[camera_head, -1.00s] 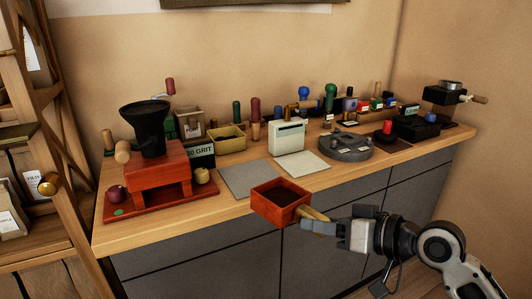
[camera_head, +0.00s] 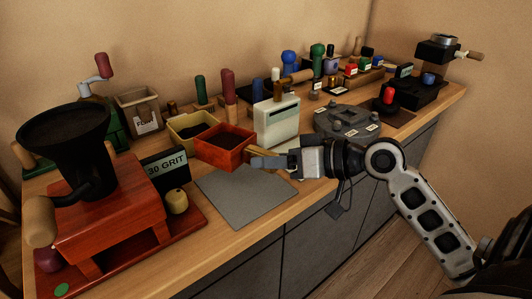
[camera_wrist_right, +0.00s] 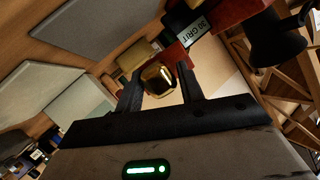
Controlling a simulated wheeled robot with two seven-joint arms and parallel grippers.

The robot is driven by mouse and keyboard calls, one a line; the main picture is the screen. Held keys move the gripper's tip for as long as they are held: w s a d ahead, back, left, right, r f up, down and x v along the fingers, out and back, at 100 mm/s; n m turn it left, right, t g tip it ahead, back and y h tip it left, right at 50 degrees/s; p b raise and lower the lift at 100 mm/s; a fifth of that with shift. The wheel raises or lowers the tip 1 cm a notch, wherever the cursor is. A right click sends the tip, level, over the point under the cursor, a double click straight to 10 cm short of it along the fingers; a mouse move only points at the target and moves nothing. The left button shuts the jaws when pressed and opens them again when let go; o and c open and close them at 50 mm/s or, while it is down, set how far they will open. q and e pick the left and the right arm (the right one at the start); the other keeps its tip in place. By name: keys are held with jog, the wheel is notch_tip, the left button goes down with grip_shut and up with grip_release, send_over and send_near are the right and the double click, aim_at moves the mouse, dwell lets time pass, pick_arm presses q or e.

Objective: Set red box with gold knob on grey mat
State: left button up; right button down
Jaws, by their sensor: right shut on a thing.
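The open red box (camera_head: 228,138), dark inside, appears over the back edge of the grey mat (camera_head: 240,203). It looks raised, but its height is unclear. My right gripper (camera_head: 262,162) comes from the right and is shut on the box's handle side. In the right wrist view the gold knob (camera_wrist_right: 157,78) sits between the fingertips of my right gripper (camera_wrist_right: 160,88); the box body is not clear there. The grey mat (camera_wrist_right: 75,52) is empty and shows at the upper left. My left gripper is not in view.
A red mill (camera_head: 110,215) with a black hopper stands left of the mat, its 30 GRIT sign (camera_head: 166,166) behind. A yellow bin (camera_head: 185,124) is just behind the red box; a white box (camera_head: 275,122) stands to its right. The mat's front lies near the counter edge.

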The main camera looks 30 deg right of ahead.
jog(key=shift+s, duration=0.15)
jog(key=shift+f+n, duration=0.1)
jog(key=shift+n, duration=0.3)
notch_tip(320, 180, down, 2)
jog(key=shift+f+b, duration=0.15)
jog(key=shift+b, duration=0.85)
jog(key=shift+f+b, duration=0.75)
jog(key=shift+f, duration=0.35)
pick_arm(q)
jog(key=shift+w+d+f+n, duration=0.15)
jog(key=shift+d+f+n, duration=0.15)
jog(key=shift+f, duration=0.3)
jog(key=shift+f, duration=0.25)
pick_arm(e)
jog(key=shift+f, duration=0.3)
jog(key=c, duration=1)
grip_release()
